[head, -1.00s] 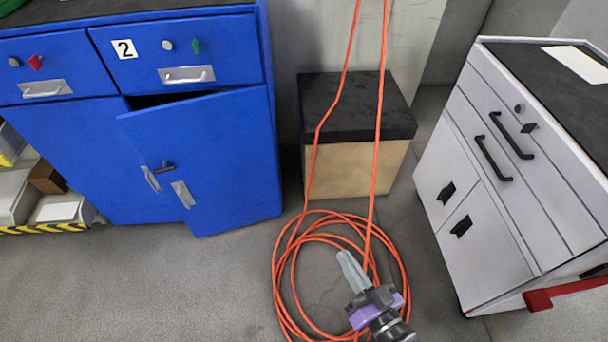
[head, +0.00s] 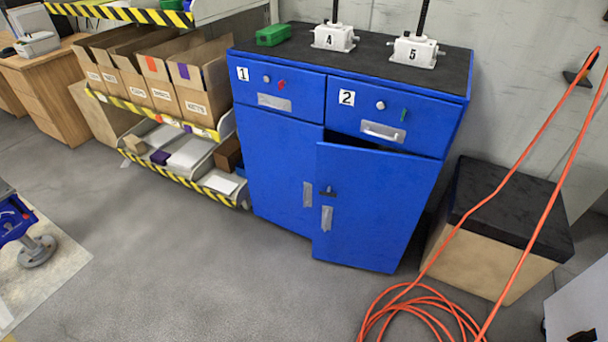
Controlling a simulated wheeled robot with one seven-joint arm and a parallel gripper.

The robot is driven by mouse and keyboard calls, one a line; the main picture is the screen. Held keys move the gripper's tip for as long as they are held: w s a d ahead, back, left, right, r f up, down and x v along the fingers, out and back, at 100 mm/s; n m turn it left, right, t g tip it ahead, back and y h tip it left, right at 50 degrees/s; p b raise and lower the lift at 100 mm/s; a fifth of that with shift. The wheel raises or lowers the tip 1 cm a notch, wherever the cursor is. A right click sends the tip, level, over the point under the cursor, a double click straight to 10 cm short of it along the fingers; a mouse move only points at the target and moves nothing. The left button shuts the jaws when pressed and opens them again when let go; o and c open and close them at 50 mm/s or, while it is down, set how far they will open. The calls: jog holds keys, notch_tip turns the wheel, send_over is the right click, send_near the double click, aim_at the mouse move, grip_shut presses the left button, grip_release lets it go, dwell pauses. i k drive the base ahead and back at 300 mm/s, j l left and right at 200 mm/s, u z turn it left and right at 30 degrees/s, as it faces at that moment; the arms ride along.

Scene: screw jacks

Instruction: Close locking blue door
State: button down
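The blue cabinet (head: 276,174) stands against the back wall, right of centre in the head view. Its right lower door, the blue door (head: 372,210), is slightly ajar, with a dark gap along its top edge. The door has a metal handle (head: 327,219) and a dark latch lever (head: 328,192) near its left edge. The left lower door looks flush and has its own handle (head: 307,194). Drawers marked 1 and 2 sit above and look shut. My gripper is not in the head view now.
An orange hose (head: 520,200) hangs down and coils on the floor right of the cabinet, before a black-topped box (head: 513,215). Shelves with cardboard boxes (head: 190,85) stand at left. White jacks 4 (head: 334,38) and 5 (head: 414,51) stand on the cabinet.

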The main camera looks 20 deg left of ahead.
aim_at(381, 200)
jog(key=j+z, duration=0.25)
jog(key=j, duration=1.9)
jog(key=i+j+z, duration=0.1)
jog(key=i+j, duration=0.45)
jog(key=j, duration=0.3)
jog(key=i+j+z, duration=0.1)
jog(key=i, duration=0.25)
